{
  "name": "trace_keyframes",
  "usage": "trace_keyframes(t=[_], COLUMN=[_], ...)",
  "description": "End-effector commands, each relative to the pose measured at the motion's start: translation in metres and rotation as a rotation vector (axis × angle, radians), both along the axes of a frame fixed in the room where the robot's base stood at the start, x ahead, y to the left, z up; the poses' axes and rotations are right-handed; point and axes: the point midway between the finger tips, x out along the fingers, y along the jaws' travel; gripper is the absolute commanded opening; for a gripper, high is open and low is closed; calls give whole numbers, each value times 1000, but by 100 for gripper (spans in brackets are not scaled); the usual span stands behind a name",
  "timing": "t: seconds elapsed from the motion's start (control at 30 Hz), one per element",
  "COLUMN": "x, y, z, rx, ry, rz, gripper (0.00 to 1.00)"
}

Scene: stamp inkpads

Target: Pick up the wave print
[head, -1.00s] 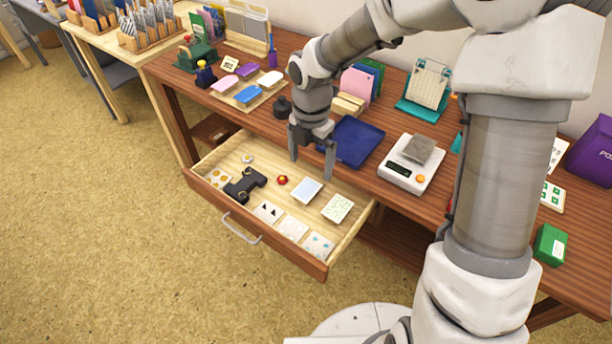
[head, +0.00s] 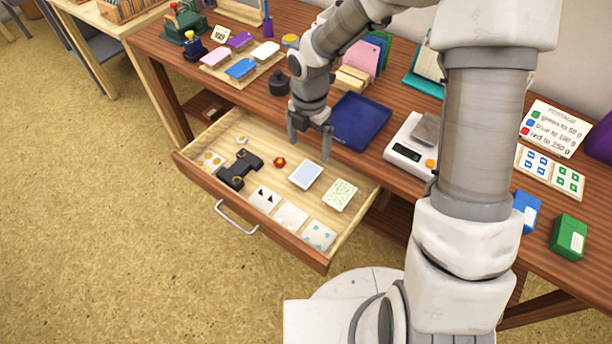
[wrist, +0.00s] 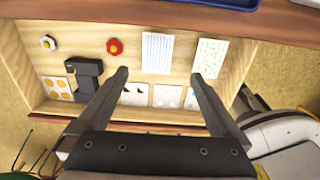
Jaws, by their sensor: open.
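The wave print, a pale card with fine blue wavy lines (wrist: 158,53), lies flat in the open wooden drawer. In the head view it is a pale blue card (head: 305,174) near the drawer's right half. My gripper (head: 309,148) is open and empty, above the back part of the drawer and apart from the card. In the wrist view my gripper's fingers (wrist: 160,76) are spread, with the wave print between and beyond their tips. A green-patterned card (head: 340,194) lies to its right.
A blue tray (head: 361,121) and a white scale (head: 409,148) stand on the table just behind.

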Motion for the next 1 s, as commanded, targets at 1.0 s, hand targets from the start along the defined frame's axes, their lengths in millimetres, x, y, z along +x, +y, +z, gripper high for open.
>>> trace_keyframes(t=[1.0], x=[0], y=[7], z=[-94], rx=[1], ry=[-1], rz=[-1], gripper=[100])
